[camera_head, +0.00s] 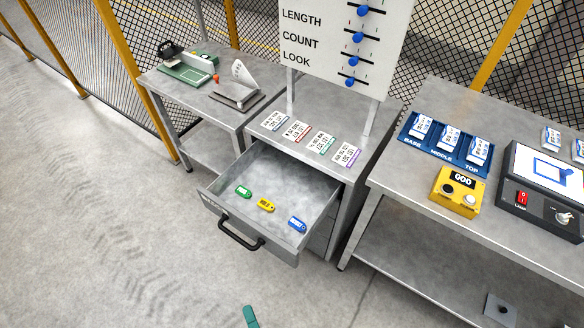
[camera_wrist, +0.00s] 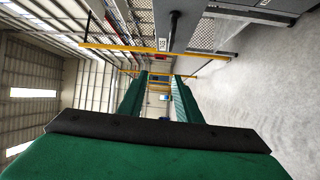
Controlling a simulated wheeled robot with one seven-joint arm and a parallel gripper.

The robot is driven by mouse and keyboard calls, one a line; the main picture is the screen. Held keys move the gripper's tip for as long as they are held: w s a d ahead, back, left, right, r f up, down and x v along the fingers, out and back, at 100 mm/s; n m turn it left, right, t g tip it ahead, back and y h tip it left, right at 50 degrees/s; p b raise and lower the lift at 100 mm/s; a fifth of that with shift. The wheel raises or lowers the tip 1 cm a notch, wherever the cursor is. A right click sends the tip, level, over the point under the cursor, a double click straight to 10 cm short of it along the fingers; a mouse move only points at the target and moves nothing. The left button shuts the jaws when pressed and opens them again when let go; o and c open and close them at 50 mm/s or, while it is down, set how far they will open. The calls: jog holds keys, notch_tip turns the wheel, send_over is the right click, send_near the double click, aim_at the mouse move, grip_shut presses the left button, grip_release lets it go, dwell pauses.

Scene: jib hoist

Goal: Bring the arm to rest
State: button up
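My gripper (camera_wrist: 160,92) shows in the wrist view with its two green fingers apart and nothing between them. Beyond the fingers are the yellow fence rails and the hall. In the head view only a small green piece of it (camera_head: 250,317) shows at the bottom edge, in front of the open drawer and clear of it. The rest of my arm is out of the head view.
The open drawer (camera_head: 207,197) juts out with green (camera_head: 243,192), yellow (camera_head: 266,206) and blue (camera_head: 297,224) tags inside. A right bench (camera_head: 400,194) holds a blue tray (camera_head: 436,157) and yellow box (camera_head: 452,199). Floor at left is clear.

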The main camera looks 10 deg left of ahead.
jog(key=s+d+r+m+h, duration=0.1)
jog(key=d+r+m+h, duration=0.3)
jog(key=m, duration=0.8)
jog(key=s+d+r+m+h, duration=0.2)
jog(key=d+r+m+h, duration=0.3)
jog(key=d+m, duration=0.3)
jog(key=m+h, duration=0.1)
jog(key=m, duration=0.3)
jog(key=shift+s+d+g, duration=0.25)
jog(key=shift+d+g, duration=0.05)
jog(key=shift+d, duration=0.1)
